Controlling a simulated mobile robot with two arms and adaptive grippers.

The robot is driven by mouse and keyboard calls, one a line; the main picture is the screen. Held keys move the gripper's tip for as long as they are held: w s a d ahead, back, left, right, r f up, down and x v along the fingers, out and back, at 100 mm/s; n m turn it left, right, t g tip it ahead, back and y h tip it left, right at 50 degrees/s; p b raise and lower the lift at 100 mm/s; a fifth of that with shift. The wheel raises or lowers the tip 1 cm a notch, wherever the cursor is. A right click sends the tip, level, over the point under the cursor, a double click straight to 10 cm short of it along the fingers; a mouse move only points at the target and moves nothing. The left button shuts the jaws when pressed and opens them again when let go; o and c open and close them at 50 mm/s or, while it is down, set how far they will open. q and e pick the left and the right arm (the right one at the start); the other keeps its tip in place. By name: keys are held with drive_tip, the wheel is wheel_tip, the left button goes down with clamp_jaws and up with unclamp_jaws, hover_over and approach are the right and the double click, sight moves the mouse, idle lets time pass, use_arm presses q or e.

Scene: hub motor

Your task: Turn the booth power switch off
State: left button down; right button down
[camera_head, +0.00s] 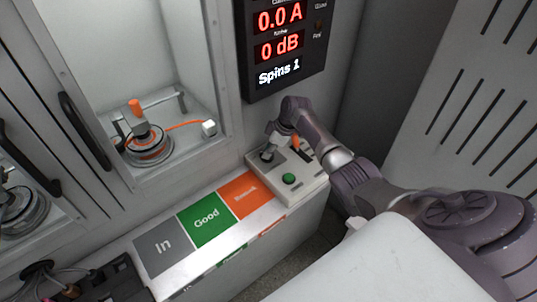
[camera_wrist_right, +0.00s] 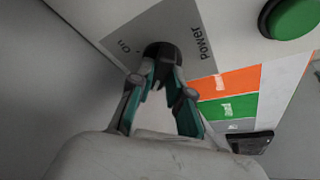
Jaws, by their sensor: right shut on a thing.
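The control box (camera_head: 313,187) stands below the display, with a green button (camera_head: 289,179) on top and an orange part (camera_head: 296,142) at its back. In the right wrist view, the power switch (camera_wrist_right: 162,48) is a dark round knob on a grey plate marked "Power" and "on". My right gripper (camera_wrist_right: 162,70) has its two fingers closed on the knob, which they partly hide. In the head view my right gripper (camera_head: 272,140) reaches down to the back left of the control box. My left gripper is not in view.
The display (camera_head: 280,45) reads 0.0 A, 0 dB and "Spins 1". A booth holds a hub motor (camera_head: 148,145) with an orange cable. A strip with grey "In", green "Good" (camera_head: 206,218) and orange fields lies left of the box. The green button is close to my gripper.

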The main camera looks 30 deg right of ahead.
idle(0.4)
drive_tip(key=c, duration=1.1)
unclamp_jaws()
drive_tip(key=v, duration=1.2)
drive_tip(key=shift+w+d, duration=0.1)
drive_tip(key=shift+w, duration=0.05)
